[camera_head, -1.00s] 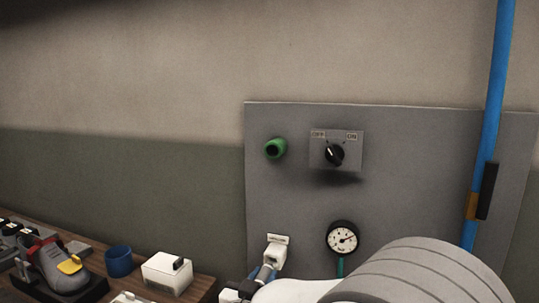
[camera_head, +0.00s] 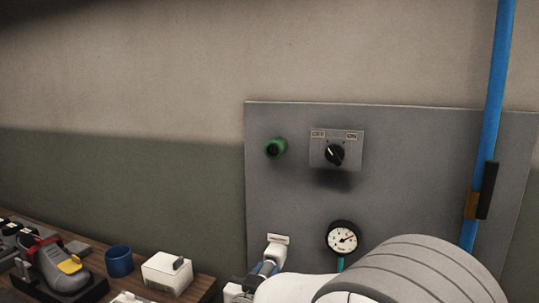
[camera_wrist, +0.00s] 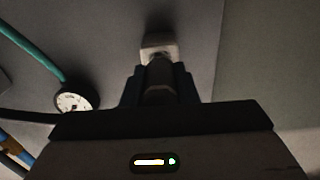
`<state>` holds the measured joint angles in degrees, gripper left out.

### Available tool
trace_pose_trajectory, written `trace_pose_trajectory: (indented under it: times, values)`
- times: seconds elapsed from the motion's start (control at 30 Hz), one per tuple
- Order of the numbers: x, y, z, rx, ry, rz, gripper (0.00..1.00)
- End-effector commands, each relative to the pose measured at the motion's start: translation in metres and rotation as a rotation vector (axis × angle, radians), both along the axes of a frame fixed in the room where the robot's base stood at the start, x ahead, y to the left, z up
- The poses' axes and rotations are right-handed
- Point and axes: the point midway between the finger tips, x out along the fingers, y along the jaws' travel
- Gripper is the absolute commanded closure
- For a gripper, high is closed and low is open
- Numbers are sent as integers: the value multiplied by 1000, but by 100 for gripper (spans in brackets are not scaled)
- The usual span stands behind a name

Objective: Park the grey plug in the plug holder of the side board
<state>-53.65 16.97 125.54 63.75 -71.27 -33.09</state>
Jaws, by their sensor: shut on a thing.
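My gripper (camera_wrist: 159,88) is shut on the grey plug (camera_wrist: 159,76), which lies between its two dark blue fingers in the wrist view. The plug's far end meets or overlaps the pale plug holder (camera_wrist: 158,47) on the grey side board (camera_wrist: 95,35). I cannot tell how deep the plug sits in it. In the head view the holder (camera_head: 275,250) is low on the board (camera_head: 400,140), under a small white label. My gripper (camera_head: 265,268) is right at it, partly hidden by my arm.
On the board are a green socket (camera_head: 275,148), an OFF/ON rotary switch (camera_head: 335,153) and a pressure gauge (camera_head: 342,238) close right of the holder. A blue pipe (camera_head: 494,90) runs down the right.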

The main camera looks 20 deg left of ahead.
Motion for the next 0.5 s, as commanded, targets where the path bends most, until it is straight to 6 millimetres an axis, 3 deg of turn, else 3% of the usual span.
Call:
trace_pose_trajectory:
  times: [0.5]
  values:
    - [11, -1, 0, 0, -1, 0, 100]
